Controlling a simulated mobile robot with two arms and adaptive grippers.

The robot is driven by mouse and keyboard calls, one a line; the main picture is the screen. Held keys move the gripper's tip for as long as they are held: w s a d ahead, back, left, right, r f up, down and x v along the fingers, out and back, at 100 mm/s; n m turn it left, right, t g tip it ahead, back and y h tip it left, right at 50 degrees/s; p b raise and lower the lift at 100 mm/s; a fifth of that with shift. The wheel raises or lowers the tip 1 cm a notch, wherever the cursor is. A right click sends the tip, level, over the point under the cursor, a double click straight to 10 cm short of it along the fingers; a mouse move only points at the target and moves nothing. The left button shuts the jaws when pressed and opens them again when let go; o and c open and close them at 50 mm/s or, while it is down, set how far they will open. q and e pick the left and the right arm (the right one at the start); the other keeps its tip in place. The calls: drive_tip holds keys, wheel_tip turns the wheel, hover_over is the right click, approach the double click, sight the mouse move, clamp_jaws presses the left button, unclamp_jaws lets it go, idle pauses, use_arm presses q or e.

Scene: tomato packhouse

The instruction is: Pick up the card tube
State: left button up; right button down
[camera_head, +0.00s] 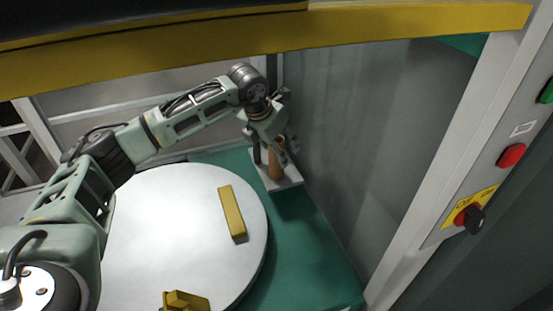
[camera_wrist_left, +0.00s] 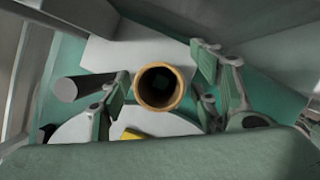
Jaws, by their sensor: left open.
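The card tube (camera_head: 274,167) is a brown hollow cylinder standing upright on a white plate (camera_head: 292,179) in the far corner of the green surface. In the left wrist view I look down into its open round end (camera_wrist_left: 160,102). My left gripper (camera_head: 269,149) is above and around the tube's upper part. In the left wrist view its fingers (camera_wrist_left: 162,88) are spread, with the tube's end between them and gaps visible on both sides. The tube's lower part is partly hidden in the wrist view. My right gripper is not in view.
A grey cylinder (camera_wrist_left: 82,88) stands close to the tube, beside the left finger. A round white table (camera_head: 165,230) carries a yellow bar (camera_head: 232,212) and another yellow piece (camera_head: 186,301). A grey wall panel (camera_head: 345,150) is right of the tube. A yellow beam (camera_head: 400,22) crosses above.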

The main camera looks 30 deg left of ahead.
use_arm(q)
drive_tip(key=shift+f, duration=0.15)
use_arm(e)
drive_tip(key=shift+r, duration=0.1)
use_arm(q)
drive_tip(key=c, duration=1.1)
drive_tip(key=shift+r, duration=0.2)
